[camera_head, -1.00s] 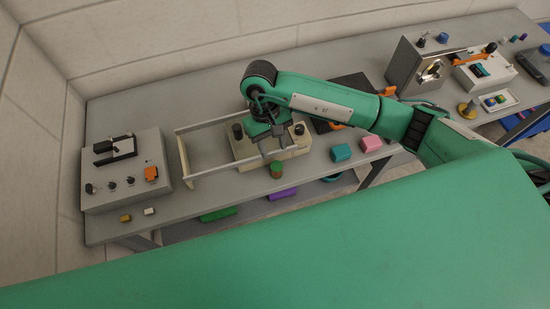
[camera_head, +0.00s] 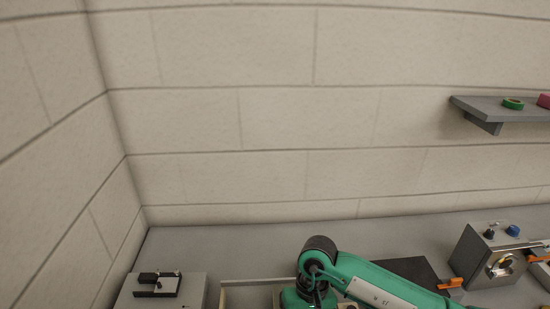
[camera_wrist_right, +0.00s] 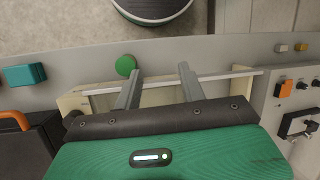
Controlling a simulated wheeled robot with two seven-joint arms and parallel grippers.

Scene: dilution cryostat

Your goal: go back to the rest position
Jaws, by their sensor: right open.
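My right arm reaches in from the lower right in the head view, with its wrist at the bottom edge and its fingertips cut off. The fingers are over a pale frame with a light rail (camera_wrist_right: 222,77). My left gripper is in neither view.
A grey instrument box (camera_head: 135,296) is at the lower left, and another box (camera_head: 474,262) with a dial is at the right. A wall shelf (camera_head: 485,108) holds a green ring (camera_head: 513,104). A teal block (camera_wrist_right: 24,75) is at the wrist view's left. The back bench strip is clear.

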